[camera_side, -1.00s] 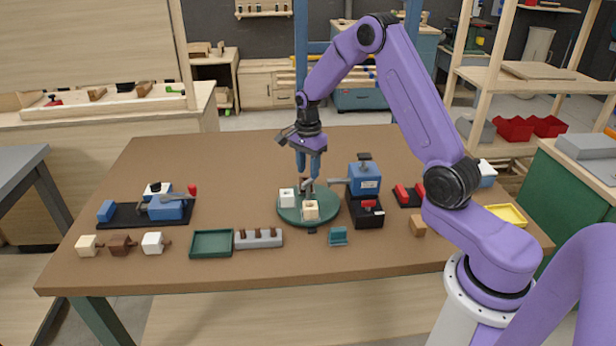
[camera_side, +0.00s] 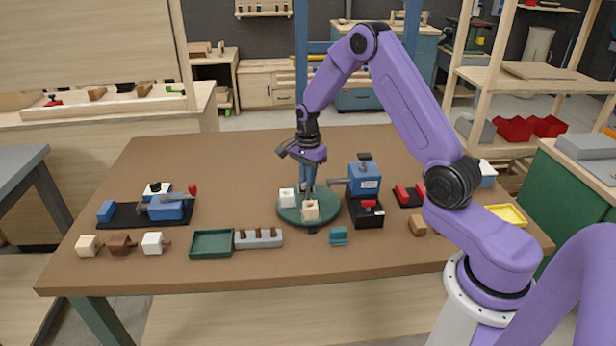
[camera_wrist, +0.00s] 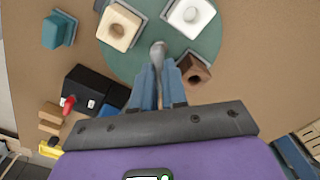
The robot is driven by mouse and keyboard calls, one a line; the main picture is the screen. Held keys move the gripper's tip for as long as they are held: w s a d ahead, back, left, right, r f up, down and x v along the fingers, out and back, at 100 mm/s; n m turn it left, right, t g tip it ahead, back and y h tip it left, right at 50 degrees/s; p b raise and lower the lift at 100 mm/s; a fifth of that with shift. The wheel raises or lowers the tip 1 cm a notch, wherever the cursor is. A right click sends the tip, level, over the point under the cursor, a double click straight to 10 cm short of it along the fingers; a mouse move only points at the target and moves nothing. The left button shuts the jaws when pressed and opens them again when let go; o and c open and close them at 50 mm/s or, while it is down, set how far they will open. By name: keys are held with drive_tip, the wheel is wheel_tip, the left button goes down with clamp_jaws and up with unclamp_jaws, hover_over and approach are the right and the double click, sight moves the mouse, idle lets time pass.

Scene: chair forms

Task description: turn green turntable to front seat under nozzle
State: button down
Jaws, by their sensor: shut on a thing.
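The green turntable (camera_side: 328,207) lies mid-table, with a white block (camera_side: 287,198) and a cream block (camera_side: 310,210) on it. In the wrist view, the turntable (camera_wrist: 125,62) also carries a brown block (camera_wrist: 194,69), close to my fingers. My gripper (camera_side: 308,188) is down over the turntable, its blue fingers shut on a grey handle (camera_wrist: 158,48) that stands up from it. The blue machine (camera_side: 365,179) stands on a black base just right of the turntable. Its grey nozzle (camera_side: 340,181) points left over the turntable's edge.
A teal piece (camera_side: 338,236) and a grey rack (camera_side: 258,239) with brown pegs lie in front. A green tray (camera_side: 212,243) is beside the rack. Loose blocks and another blue device (camera_side: 166,208) are at left. The table behind the turntable is clear.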

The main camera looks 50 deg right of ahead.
drive_tip(key=shift+n, duration=2.2)
drive_tip(key=shift+r+n, duration=0.1)
drive_tip(key=shift+n, duration=6.7)
drive_tip(key=c, duration=1.2)
unclamp_jaws()
drive_tip(key=shift+o, duration=0.2)
